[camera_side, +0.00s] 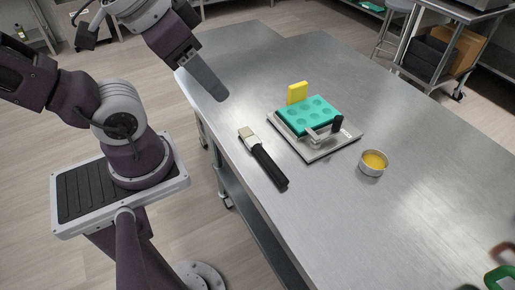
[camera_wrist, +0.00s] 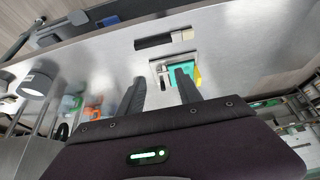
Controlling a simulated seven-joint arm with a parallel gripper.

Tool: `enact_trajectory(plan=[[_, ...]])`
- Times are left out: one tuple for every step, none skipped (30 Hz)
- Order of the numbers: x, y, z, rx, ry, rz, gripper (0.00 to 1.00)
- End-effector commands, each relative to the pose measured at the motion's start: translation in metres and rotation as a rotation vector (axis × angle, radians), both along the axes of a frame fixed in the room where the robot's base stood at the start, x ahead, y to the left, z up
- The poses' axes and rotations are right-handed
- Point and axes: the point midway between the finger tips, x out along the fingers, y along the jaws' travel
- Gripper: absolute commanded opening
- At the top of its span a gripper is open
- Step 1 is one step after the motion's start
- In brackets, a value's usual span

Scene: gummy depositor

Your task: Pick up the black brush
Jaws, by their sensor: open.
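The black brush (camera_side: 266,160) lies flat on the steel table near its left edge. Its pale bristle end points up-left and its black handle runs down-right. It also shows in the wrist view (camera_wrist: 158,41), beyond my fingertips, with its pale end to the right. My gripper (camera_side: 220,96) is up and to the left of the brush in the side view, apart from it and above the table. In the wrist view my gripper (camera_wrist: 159,74) has its two dark fingers spread, with nothing held between them. One finger hides part of the teal mold in that view.
The teal mold (camera_side: 320,109) sits on a grey square plate (camera_side: 316,154) right of the brush, with a black-handled tool on it. A yellow block (camera_side: 297,93) stands behind it. A bowl of yellow stuff (camera_side: 373,163) stands further right. The table around the brush (camera_side: 330,210) is clear.

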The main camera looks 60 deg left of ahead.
Motion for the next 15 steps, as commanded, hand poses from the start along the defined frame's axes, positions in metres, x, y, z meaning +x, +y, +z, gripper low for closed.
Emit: enact_trajectory(plan=[[0.000,0.000,0.000,0.000,0.000,0.000,0.47],[0.000,0.000,0.000,0.000,0.000,0.000,0.47],[0.000,0.000,0.000,0.000,0.000,0.000,0.47],[0.000,0.000,0.000,0.000,0.000,0.000,0.47],[0.000,0.000,0.000,0.000,0.000,0.000,0.47],[0.000,0.000,0.000,0.000,0.000,0.000,0.47],[0.000,0.000,0.000,0.000,0.000,0.000,0.47],[0.000,0.000,0.000,0.000,0.000,0.000,0.47],[0.000,0.000,0.000,0.004,0.002,-0.003,0.47],[0.002,0.001,-0.001,0.013,0.008,-0.011,0.47],[0.005,0.001,-0.003,0.033,0.020,-0.029,0.47],[0.011,0.003,-0.007,0.076,0.046,-0.070,0.47],[0.018,0.004,-0.011,0.118,0.073,-0.116,0.47],[0.026,0.005,-0.017,0.167,0.108,-0.178,0.47],[0.038,0.006,-0.027,0.237,0.161,-0.282,0.47]])
